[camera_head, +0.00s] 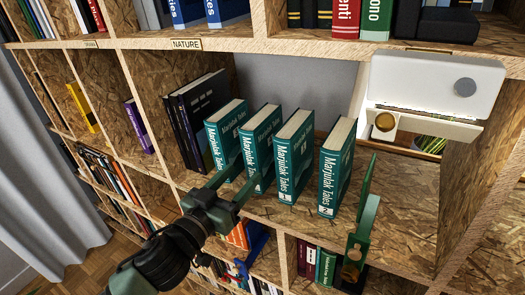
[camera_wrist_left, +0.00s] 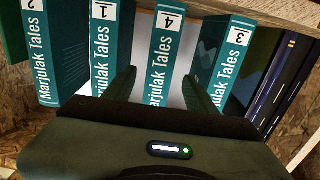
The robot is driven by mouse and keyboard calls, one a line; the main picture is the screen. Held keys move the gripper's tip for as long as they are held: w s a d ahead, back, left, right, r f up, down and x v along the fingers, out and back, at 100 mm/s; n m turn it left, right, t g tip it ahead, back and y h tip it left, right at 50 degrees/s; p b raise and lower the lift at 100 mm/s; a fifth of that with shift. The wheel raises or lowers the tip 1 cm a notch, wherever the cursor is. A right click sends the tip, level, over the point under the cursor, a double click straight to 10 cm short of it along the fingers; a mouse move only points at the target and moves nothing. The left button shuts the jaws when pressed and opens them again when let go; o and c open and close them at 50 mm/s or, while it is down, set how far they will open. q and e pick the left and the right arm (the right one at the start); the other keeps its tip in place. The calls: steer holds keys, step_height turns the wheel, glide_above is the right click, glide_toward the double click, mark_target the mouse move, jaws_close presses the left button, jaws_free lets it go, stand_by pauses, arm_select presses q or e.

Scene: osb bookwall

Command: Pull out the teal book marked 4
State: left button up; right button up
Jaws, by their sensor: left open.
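The teal book marked 4 (camera_head: 262,135) stands upright on the shelf, second from the left in a row of teal Marjulak Tales books. My left gripper (camera_head: 243,178) is open at its front. In the left wrist view the spine of book 4 (camera_wrist_left: 165,45) shows between the two spread fingers (camera_wrist_left: 160,88), with book 1 (camera_wrist_left: 107,40) and book 3 (camera_wrist_left: 232,55) on either side. Small gaps separate the books. I cannot tell if the fingers touch it. My right gripper (camera_head: 366,195) appears edge-on at the right, near book 2 (camera_head: 335,165); its jaw state is unclear.
Dark books (camera_head: 190,110) lean left of the teal row. A white box-like device (camera_head: 430,85) is at the back right. A shelf board labelled NATURE (camera_head: 187,44) runs above, and more books (camera_head: 320,262) stand below. Bare shelf lies right of the teal row.

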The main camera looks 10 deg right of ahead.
mark_target(250, 165)
arm_select(q)
steer(key=shift+w, duration=0.1)
steer(key=shift+x, duration=2.9)
steer(key=c, duration=1.1)
steer(key=shift+d+r, duration=0.1)
steer(key=shift+r, duration=0.1)
jaws_close()
steer(key=shift+p+v, duration=0.65)
steer(key=shift+v, duration=0.95)
steer(key=shift+f, duration=0.1)
